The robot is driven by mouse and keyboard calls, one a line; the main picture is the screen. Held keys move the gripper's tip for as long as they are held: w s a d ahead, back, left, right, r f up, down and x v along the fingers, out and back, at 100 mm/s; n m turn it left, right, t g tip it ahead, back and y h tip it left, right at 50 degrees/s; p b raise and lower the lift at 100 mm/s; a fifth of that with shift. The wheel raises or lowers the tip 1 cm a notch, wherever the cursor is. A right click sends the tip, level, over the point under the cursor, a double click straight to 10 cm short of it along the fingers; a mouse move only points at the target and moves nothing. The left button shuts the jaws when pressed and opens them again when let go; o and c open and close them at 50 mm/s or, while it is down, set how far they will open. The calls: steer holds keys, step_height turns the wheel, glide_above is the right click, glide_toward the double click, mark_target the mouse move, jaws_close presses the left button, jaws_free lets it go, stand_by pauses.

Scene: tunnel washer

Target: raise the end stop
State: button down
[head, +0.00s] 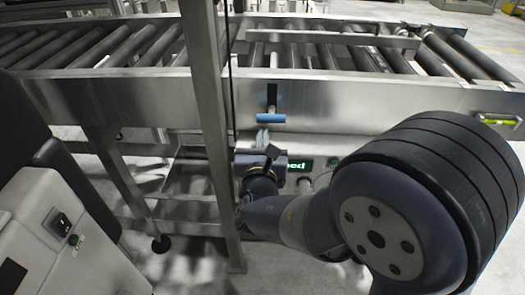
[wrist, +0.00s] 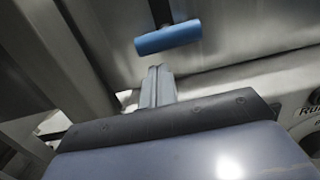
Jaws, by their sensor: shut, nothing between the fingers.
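A blue handle (head: 271,118) sits at the bottom of a dark vertical slot (head: 272,95) in the conveyor's steel side. The handle also shows in the wrist view (wrist: 168,37), on a dark stem. My gripper (head: 262,137) points upward just below the handle, with its fingers together and empty. In the wrist view the fingertips (wrist: 158,72) stand below the handle with a small visible gap. A flat metal bar (head: 335,38) lies across the rollers above the slot; I cannot tell for sure that it is the end stop.
A steel post (head: 209,120) stands close left of my gripper. A control panel with a lit green display (head: 300,165) and knobs is just right of it. A yellow-green handle (head: 498,118) is on the conveyor's right end. Rollers (head: 110,48) run along the top.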

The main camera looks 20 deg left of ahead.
steer(key=shift+r, duration=0.35)
steer(key=shift+r, duration=0.1)
step_height(320, 180, up, 6)
steer(key=p, duration=0.3)
steer(key=shift+r, duration=0.1)
steer(key=f+b, duration=0.4)
steer(key=f, duration=0.1)
steer(key=shift+s, duration=0.3)
steer(key=p+v, duration=0.1)
steer(key=v, duration=0.9)
steer(key=shift+r, duration=0.35)
